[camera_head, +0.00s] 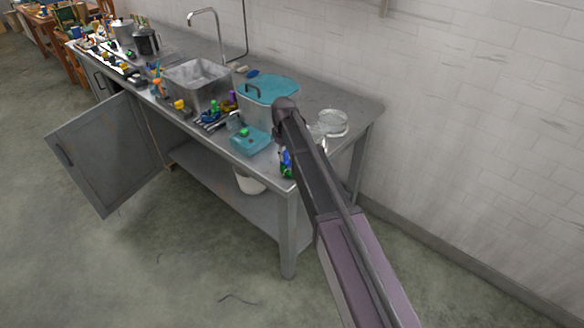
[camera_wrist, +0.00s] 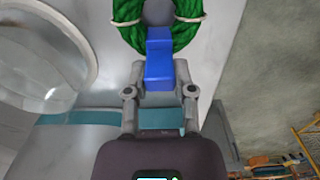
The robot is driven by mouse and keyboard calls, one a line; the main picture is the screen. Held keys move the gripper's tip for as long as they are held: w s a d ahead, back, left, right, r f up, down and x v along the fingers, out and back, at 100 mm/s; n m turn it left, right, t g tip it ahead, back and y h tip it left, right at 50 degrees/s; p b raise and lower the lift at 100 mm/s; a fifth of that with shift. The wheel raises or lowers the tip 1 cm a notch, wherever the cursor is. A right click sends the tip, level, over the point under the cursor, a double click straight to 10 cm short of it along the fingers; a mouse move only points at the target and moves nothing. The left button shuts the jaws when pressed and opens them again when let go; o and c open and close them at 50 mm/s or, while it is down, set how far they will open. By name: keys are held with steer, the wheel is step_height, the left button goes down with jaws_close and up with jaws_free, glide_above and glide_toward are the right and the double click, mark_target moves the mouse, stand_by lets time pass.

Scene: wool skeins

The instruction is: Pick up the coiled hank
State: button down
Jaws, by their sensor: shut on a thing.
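The coiled hank (camera_wrist: 188,30) is a dark green ring of wool with two pale ties, at the top of the wrist view. Its upper part is cut off by the frame edge. My gripper (camera_wrist: 158,62) has blue fingertips that lie over the lower part of the ring, and it is shut on the hank. The far side of the grip is hidden. In the head view, a small blue and green patch beside my arm (camera_head: 287,165) is at the counter's right front edge; it is too small to make out clearly.
A metal counter (camera_head: 352,103) runs along the white wall. Near my arm are a large pot with a teal lid (camera_head: 278,86), a teal box (camera_head: 249,144) and a clear glass dish (camera_head: 333,121). A sink (camera_head: 200,78) and small items stand farther left. A cabinet door (camera_head: 100,150) hangs open.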

steer(key=shift+r, duration=0.1)
step_height(320, 180, up, 4)
steer(key=p, duration=0.4)
steer(key=s+d, duration=0.2)
steer(key=s, duration=0.5)
steer(key=s+d+p, duration=0.1)
steer(key=s+d, duration=0.1)
steer(key=s, duration=0.6)
steer(key=shift+s+d+r, duration=0.2)
steer(key=shift+d+r, duration=0.1)
steer(key=shift+r, duration=0.1)
